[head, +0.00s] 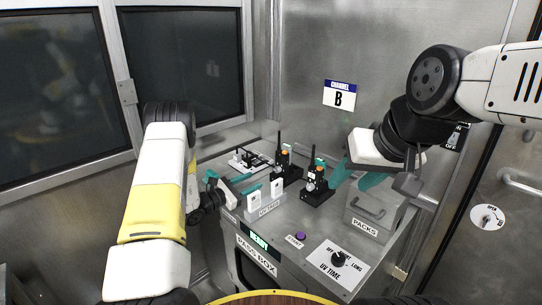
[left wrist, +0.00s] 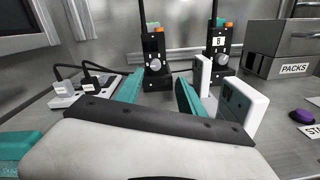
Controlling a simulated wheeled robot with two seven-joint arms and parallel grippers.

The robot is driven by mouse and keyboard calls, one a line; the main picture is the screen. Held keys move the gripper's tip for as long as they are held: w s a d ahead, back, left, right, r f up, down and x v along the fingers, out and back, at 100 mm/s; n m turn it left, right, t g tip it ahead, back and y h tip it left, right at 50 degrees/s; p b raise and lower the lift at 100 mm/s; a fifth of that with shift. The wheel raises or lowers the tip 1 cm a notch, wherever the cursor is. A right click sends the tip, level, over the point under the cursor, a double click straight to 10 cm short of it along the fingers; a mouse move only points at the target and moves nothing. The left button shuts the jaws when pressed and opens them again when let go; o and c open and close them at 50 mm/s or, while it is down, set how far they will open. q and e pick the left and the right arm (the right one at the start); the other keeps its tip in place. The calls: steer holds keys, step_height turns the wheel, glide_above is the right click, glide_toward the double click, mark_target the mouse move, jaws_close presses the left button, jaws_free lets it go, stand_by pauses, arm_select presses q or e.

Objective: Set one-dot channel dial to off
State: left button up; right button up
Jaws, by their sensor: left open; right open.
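Two black radios with antennas stand on the metal counter: a left radio (head: 287,173) and a right radio (head: 316,192). Each carries a grey front dial, seen in the left wrist view as the left dial (left wrist: 155,65) and the right dial (left wrist: 222,60). The right radio has a small white label; its dots are too small to read, so I cannot tell which is one-dot. My left gripper (head: 238,187) is open and empty, its teal fingers (left wrist: 158,92) pointing toward the left radio, apart from it. My right gripper (head: 355,178) is open, right of the right radio.
White upright blocks (left wrist: 243,104) in a holder stand close right of my left fingers. A power strip (head: 248,160) with plugs lies behind. The PACKS box (head: 376,211), purple START button (head: 299,236) and UV TIME knob (head: 337,258) are to the right.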

arm_select(q)
steer(key=s+d+r+m+g, duration=0.4)
steer(key=s+r, duration=0.3)
steer(key=r, duration=0.2)
steer(key=s+d+r+m+g+h, duration=0.1)
steer(key=s+d+r+m+g, duration=0.4)
steer(key=r, duration=0.5)
steer(key=s+m, duration=0.2)
steer(key=shift+s+d+r+g, duration=0.3)
steer(key=shift+d, duration=0.05)
steer(key=s+r+m+g+y, duration=0.25)
steer(key=s+r+m, duration=0.2)
steer(key=s, duration=0.45)
steer(key=s+a+r+m+t+y, duration=0.3)
steer(key=s+a+m+t+y, duration=0.3)
steer(key=s+a, duration=0.7)
steer(key=m+y, duration=0.2)
steer(key=y, duration=0.1)
steer(key=shift+s+a+r, duration=0.15)
steer(key=shift+a, duration=0.1)
